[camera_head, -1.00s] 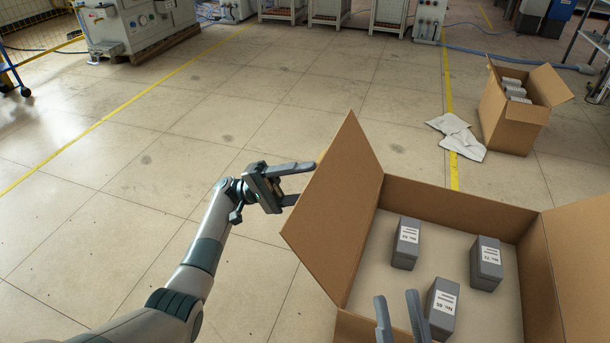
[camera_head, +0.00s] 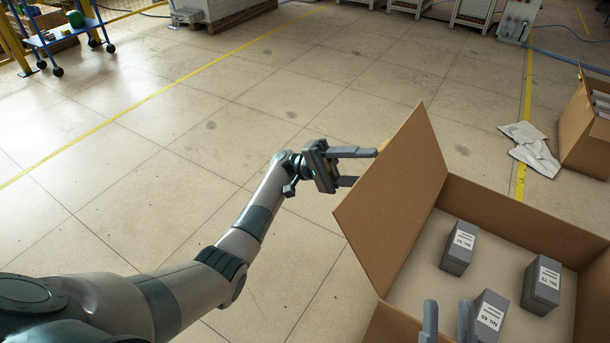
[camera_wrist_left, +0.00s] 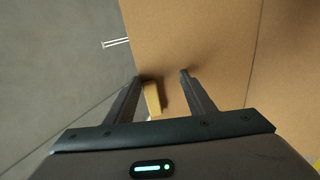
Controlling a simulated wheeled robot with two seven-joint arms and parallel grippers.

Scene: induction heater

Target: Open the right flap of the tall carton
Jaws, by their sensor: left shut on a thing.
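A large open brown carton (camera_head: 505,214) stands at the lower right of the head view. Its left flap (camera_head: 398,195) stands up and leans outward; its right side runs out of frame. My left gripper (camera_head: 368,167) is at this flap's outer edge. The left wrist view shows brown cardboard (camera_wrist_left: 205,40) close in front of the fingers (camera_wrist_left: 161,74). A small yellow-tan piece (camera_wrist_left: 152,100) is between them, and my left gripper is shut on it; what it belongs to is unclear. My right gripper (camera_head: 448,303) is open and empty, low over the carton's near side.
Several grey labelled boxes (camera_head: 459,247) stand inside the carton. A second open carton (camera_head: 588,135), cut off by the right edge, stands beyond beside white cloths (camera_head: 530,148). A blue cart (camera_head: 68,38) is at the far left. The tiled floor left of my left arm is clear.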

